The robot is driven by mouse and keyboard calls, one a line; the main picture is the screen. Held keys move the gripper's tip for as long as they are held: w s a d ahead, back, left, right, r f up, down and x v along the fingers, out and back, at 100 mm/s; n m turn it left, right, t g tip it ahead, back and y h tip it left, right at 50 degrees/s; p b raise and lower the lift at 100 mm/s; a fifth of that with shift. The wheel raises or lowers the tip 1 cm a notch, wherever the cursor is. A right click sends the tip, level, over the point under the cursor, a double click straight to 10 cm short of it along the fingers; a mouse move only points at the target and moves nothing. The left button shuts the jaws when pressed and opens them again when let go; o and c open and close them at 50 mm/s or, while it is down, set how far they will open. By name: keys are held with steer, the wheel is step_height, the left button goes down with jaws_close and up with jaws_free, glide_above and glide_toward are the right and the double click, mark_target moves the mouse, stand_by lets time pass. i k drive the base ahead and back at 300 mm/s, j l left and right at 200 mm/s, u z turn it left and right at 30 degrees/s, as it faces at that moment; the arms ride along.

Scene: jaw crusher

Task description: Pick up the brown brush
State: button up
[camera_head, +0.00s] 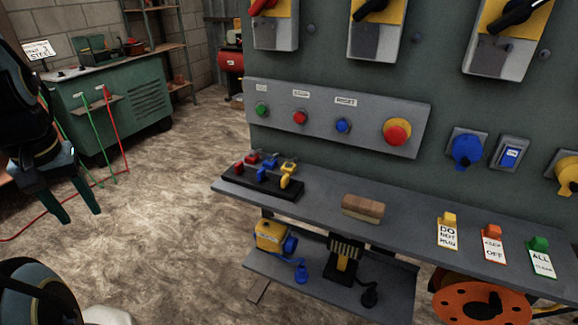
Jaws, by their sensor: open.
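The brown brush (363,207) is a small block with a brown top and a paler lower side. It lies on the grey shelf (330,222) below the control panel, near the middle, with bare shelf on both sides. My gripper (70,215) is at the far left, in the air over the floor, with its dark green fingers pointing down. It is open and holds nothing. It is well to the left of the brush and apart from the shelf.
A black rack of coloured padlocks (262,180) stands left of the brush. Several tags (447,230) stand to its right. Above is a panel with buttons (397,132). A lower shelf (385,290) holds plugs. A green machine (110,110) stands back left. The floor between is clear.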

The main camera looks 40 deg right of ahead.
mark_target(356, 207)
steer(key=l+z, duration=0.3)
steer(key=i+z, duration=0.1)
steer(key=z, duration=0.15)
steer(key=j+z, duration=0.1)
steer(key=z, duration=0.35)
steer(key=k+z, duration=0.1)
steer(key=z, duration=0.35)
steer(key=k+j+z, duration=0.1)
steer(key=z, duration=0.3)
